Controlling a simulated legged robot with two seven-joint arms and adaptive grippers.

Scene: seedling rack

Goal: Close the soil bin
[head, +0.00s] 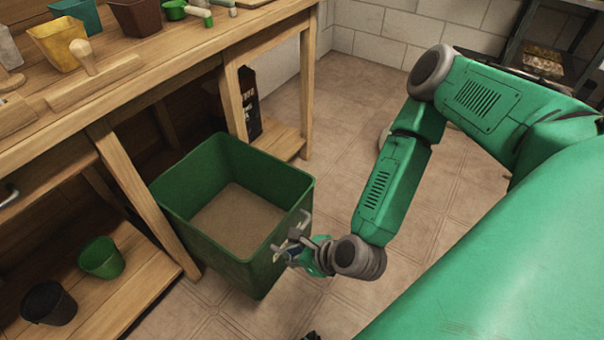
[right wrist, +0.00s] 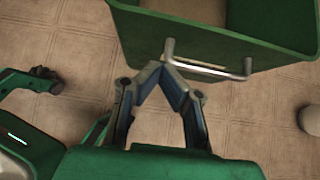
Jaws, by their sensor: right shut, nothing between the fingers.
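The soil bin (head: 233,255) is a green, open-topped box with brown soil on its bottom. It juts out from under the wooden bench into the aisle, with its inside exposed. A pale metal bar handle (head: 304,222) is on its outer face; the handle also shows in the right wrist view (right wrist: 214,72). My right gripper (head: 286,249) is at the handle side, outside the bin. In the right wrist view its fingertips (right wrist: 163,65) meet, with nothing between them, beside the handle's left end. I cannot tell whether they touch the bin.
The wooden bench (head: 190,62) holds pots and wooden tools. A green pot (head: 102,258) and a black pot (head: 48,304) stand on its lower shelf. A dark bag (head: 248,102) stands behind the bin. The tiled floor (head: 345,110) is mostly clear around my right arm.

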